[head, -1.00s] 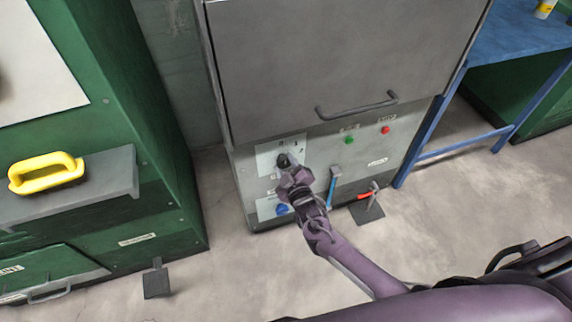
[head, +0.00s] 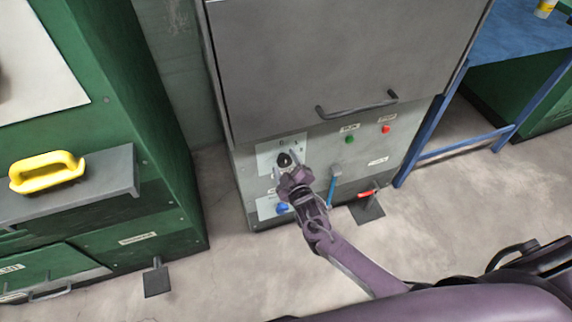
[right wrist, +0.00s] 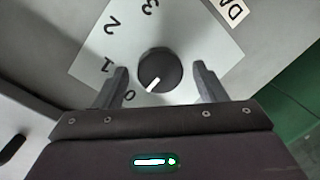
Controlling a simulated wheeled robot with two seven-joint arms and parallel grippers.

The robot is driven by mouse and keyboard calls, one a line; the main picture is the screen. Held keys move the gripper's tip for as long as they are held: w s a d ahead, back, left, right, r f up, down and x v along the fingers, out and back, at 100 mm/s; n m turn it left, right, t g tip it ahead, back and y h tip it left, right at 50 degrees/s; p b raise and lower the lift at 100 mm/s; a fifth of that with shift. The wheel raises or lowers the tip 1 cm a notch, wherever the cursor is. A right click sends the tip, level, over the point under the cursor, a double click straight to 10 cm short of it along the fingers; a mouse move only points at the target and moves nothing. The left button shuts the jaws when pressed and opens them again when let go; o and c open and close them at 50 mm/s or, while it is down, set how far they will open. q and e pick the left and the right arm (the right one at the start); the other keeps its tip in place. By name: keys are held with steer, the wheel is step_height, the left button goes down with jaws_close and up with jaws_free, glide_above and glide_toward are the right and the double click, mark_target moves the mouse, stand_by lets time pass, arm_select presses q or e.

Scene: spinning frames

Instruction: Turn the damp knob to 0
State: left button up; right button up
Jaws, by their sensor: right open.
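The damp knob (head: 284,160) is a round black dial on a white plate (head: 263,162) low on the grey machine front. In the right wrist view the knob (right wrist: 159,70) has a white pointer mark aimed to the lower left, roughly at the printed 0 (right wrist: 130,96). The digits 1, 2 and 3 follow around the plate, and a label (right wrist: 237,10) is cut off at the top. My right gripper (head: 286,169) is open in front of the knob. In the wrist view its fingers (right wrist: 160,67) stand either side of the knob with gaps. My left gripper is not in view.
A blue knob (head: 282,208) sits below the damp knob. A blue-handled lever (head: 332,188), a red-handled lever (head: 368,193), a green button (head: 349,139) and a red button (head: 386,129) are to the right. A door handle (head: 357,106) juts out above.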

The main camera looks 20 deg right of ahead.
steer(key=shift+s, duration=0.35)
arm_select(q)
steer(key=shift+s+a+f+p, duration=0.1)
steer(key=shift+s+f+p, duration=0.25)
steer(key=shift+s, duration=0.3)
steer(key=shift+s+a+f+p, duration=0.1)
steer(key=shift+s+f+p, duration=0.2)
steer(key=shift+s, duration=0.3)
arm_select(e)
steer(key=s, duration=0.7)
steer(key=shift+d+r, duration=0.15)
steer(key=shift+r, duration=0.3)
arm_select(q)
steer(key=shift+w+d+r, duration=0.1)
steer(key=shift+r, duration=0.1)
